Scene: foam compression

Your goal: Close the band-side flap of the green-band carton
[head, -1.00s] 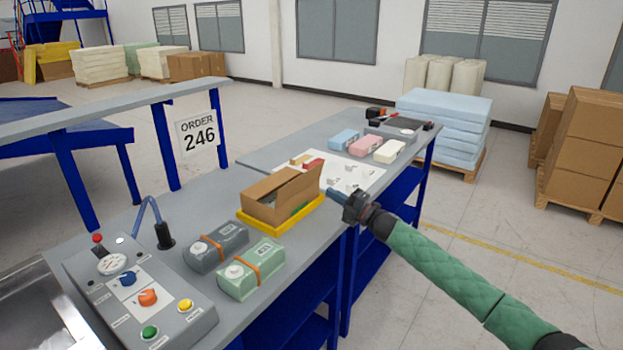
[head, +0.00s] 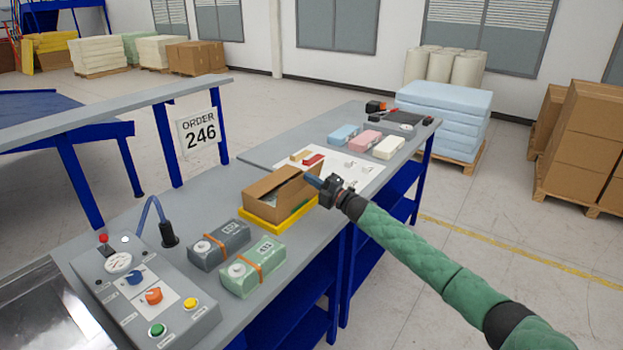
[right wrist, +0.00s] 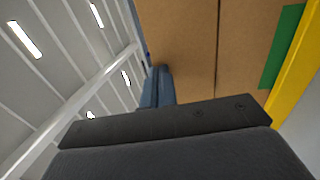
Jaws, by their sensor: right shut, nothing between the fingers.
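The brown carton (head: 268,203) sits in a yellow tray (head: 262,225) on the bench. In the head view its top is partly open, with a dark gap and a flap tilted along the right side near my gripper. My right gripper (head: 313,182) is shut and empty, its blue fingertips at the carton's right end by that flap. In the right wrist view the blue fingers (right wrist: 157,88) are together beside the carton's cardboard (right wrist: 190,45). The green band (right wrist: 282,47) shows to their right. I cannot tell whether the fingers touch the cardboard. My left gripper is out of view.
A grey pack (head: 219,243) and a green pack (head: 253,267) lie in front of the carton, by the control panel (head: 145,285). A white mat (head: 362,180) with small items lies behind it. Blue, pink and white blocks stand farther back.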

